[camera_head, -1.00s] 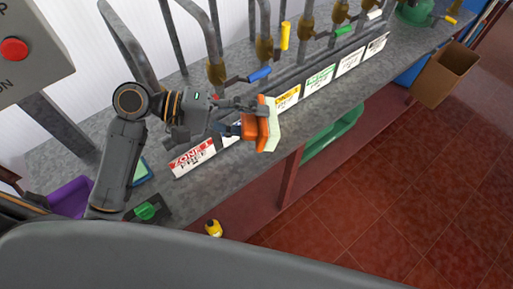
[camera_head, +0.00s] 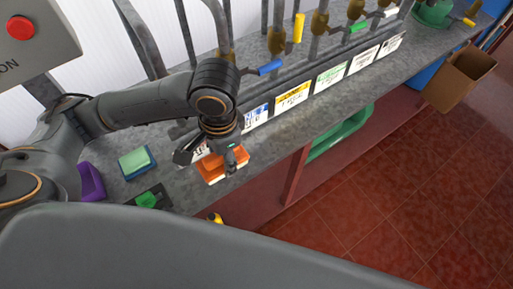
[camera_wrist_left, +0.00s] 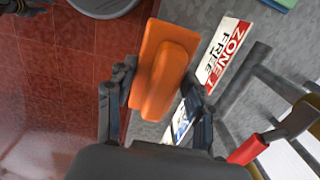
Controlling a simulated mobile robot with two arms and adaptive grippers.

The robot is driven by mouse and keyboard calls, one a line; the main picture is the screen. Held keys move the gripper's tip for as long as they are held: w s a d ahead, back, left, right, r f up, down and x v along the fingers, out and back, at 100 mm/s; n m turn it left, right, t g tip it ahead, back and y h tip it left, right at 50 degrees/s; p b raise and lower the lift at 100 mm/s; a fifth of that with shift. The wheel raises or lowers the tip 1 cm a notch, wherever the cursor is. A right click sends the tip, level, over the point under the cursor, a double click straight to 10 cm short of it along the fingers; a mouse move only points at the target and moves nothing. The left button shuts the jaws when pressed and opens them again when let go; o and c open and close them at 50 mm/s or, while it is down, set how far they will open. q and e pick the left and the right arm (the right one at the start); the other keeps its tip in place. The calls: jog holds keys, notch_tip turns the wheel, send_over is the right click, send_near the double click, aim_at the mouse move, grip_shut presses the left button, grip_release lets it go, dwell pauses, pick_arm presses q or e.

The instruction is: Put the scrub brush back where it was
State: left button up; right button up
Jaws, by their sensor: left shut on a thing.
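The scrub brush (camera_head: 209,171) has an orange back and handle, with a pale underside edge. It is over the grey bench (camera_head: 185,193) near its front edge, beside the zone label strip. My left gripper (camera_head: 226,163) points down and is shut on it. In the left wrist view the brush (camera_wrist_left: 164,68) lies between the two fingers, and its bristles are hidden underneath. I cannot tell whether it touches the bench. A red-and-white zone label (camera_wrist_left: 222,55) lies right next to it there. My right gripper is not in view.
A green and blue sponge (camera_head: 137,163), a purple container (camera_head: 91,183) and a green knob (camera_head: 148,200) are on the bench to the left. Pipes with coloured valve handles, such as a blue one (camera_head: 270,67), stand behind. A cardboard box (camera_head: 459,77) is at right.

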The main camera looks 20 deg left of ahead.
pick_arm(q)
jog(key=w+d+f, duration=0.1)
jog(key=w+f, duration=0.2)
jog(key=w, duration=0.1)
jog(key=w+d+f+p, duration=0.1)
jog(key=w+f, duration=0.2)
jog(key=w, duration=0.1)
jog(key=w+d+f+p, duration=0.1)
jog(key=w+d+f, duration=0.1)
jog(key=w+f, duration=0.1)
jog(key=shift+w+f, duration=0.1)
jog(key=shift+w, duration=0.7)
jog(key=shift+w+d+f, duration=0.1)
jog(key=shift+w+f, duration=0.15)
jog(key=shift+f, duration=1.5)
jog(key=o, duration=1)
jog(key=shift+s, duration=0.1)
jog(key=r, duration=0.4)
jog(key=r+b, duration=0.1)
jog(key=r, duration=0.3)
jog(key=r+b, duration=0.1)
jog(key=r, duration=0.3)
jog(key=shift+d, duration=0.4)
